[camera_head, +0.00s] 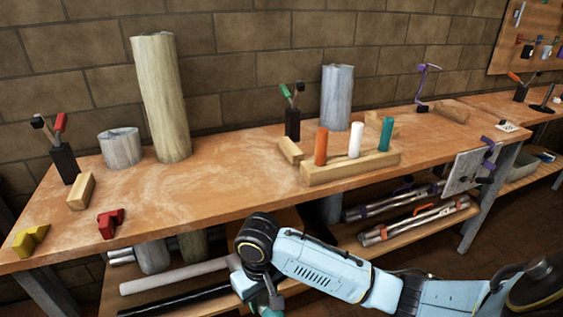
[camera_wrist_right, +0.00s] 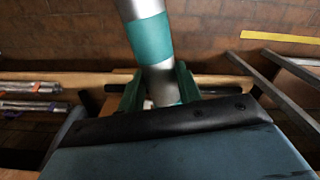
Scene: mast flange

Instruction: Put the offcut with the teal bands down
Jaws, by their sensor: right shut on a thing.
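The offcut with the teal bands (camera_wrist_right: 149,38) is a silver-grey tube with a wide teal band, in the right wrist view. My right gripper (camera_wrist_right: 160,88) is shut on it, with one green finger on each side. The tube stands out beyond the fingers toward the top of the view, slightly tilted; its far end is cut off by the frame. In the head view my right gripper (camera_head: 266,300) is at the bottom edge, in front of the bench and low by the shelf. The offcut cannot be made out there. My left gripper is not in view.
The wooden bench (camera_head: 215,190) has a clear front middle. A block with orange, white and teal pegs (camera_head: 350,168) stands right of it. Red (camera_head: 110,223) and yellow (camera_head: 30,240) blocks lie left. Below are a white tube (camera_head: 175,278) and banded pipes (camera_head: 415,222).

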